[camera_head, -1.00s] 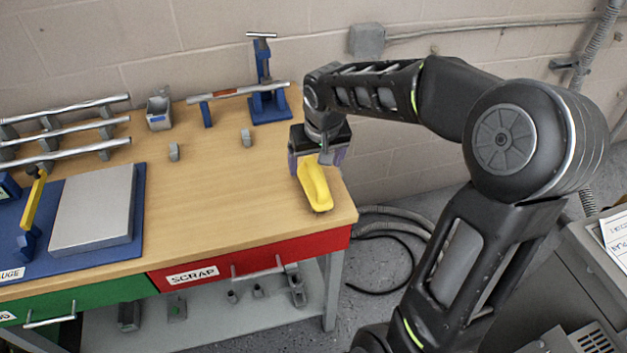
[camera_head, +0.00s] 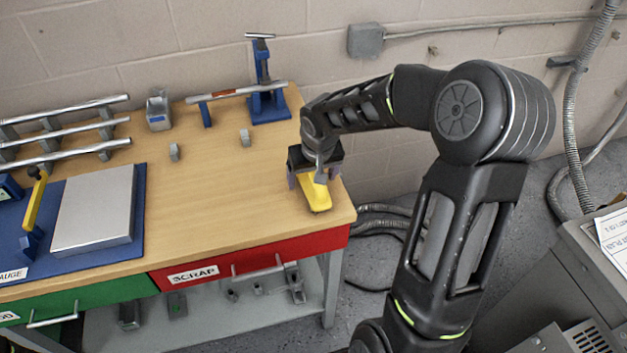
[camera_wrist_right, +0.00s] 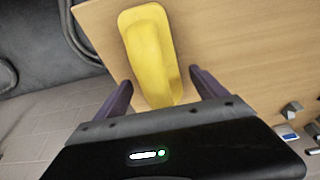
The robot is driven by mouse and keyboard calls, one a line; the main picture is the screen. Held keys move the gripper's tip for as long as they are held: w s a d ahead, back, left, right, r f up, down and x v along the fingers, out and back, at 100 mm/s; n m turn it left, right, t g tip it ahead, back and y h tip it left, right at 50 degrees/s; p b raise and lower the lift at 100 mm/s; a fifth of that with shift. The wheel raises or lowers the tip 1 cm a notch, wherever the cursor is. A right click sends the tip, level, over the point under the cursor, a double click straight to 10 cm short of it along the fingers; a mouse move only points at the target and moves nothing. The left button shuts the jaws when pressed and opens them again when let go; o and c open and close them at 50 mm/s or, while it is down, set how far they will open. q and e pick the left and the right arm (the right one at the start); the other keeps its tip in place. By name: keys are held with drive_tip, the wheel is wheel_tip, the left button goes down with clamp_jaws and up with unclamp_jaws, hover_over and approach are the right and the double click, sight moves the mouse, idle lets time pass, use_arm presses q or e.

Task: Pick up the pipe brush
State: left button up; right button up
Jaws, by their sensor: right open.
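A long yellow piece (camera_head: 318,196) with rounded ends lies on the table near its front right corner. It looks like the pipe brush, but I see no bristles on it. My right gripper (camera_head: 314,181) is above its back part, pointing down. In the right wrist view, the yellow piece (camera_wrist_right: 150,50) runs between the two open purple fingers of my right gripper (camera_wrist_right: 160,78), with a gap on each side. Its near end is hidden behind the gripper body. My left gripper is not in view.
The wooden table (camera_head: 235,195) is clear left of the yellow piece, apart from two small grey blocks. A blue stand (camera_head: 268,105) holds a pipe at the back. A grey plate (camera_head: 95,208) lies at the left. A red drawer (camera_head: 260,256) is below the front edge.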

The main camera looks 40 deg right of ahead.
idle(0.5)
drive_tip(key=c, duration=1.6)
drive_tip(key=shift+o, duration=0.2)
wheel_tip(320, 180, up, 10)
drive_tip(key=shift+r+b, duration=0.1)
drive_tip(key=shift+b, duration=0.4)
